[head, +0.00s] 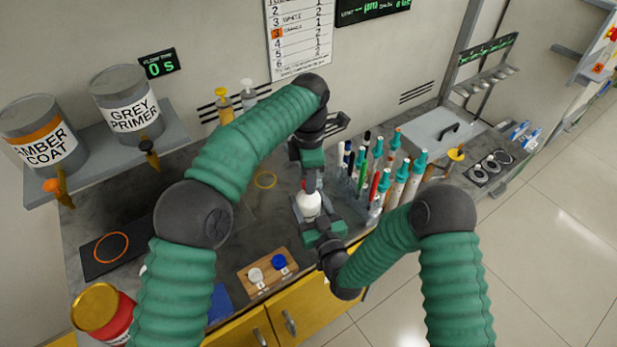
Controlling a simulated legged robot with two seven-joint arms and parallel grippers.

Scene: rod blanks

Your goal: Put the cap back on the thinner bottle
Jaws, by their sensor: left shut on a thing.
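The white thinner bottle (308,204) stands on the dark bench top near its front edge, at the middle of the head view. My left gripper (311,186) points down from above, right over the bottle's top. It is shut on a small red piece, the cap (303,185), mostly hidden by the fingers. I cannot tell whether the cap touches the bottle's neck. My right gripper (318,217) is low at the front of the bottle, its grey fingers close beside the bottle's body. Whether they grip it is hidden.
Several capped markers (385,178) stand close to the right of the bottle. A wooden board (267,272) with a white and a blue cap-like piece lies in front. Paint cans GREY PRIMER (127,100) and AMBER COAT (42,135) sit on the left shelf. A red can (103,310) is front left.

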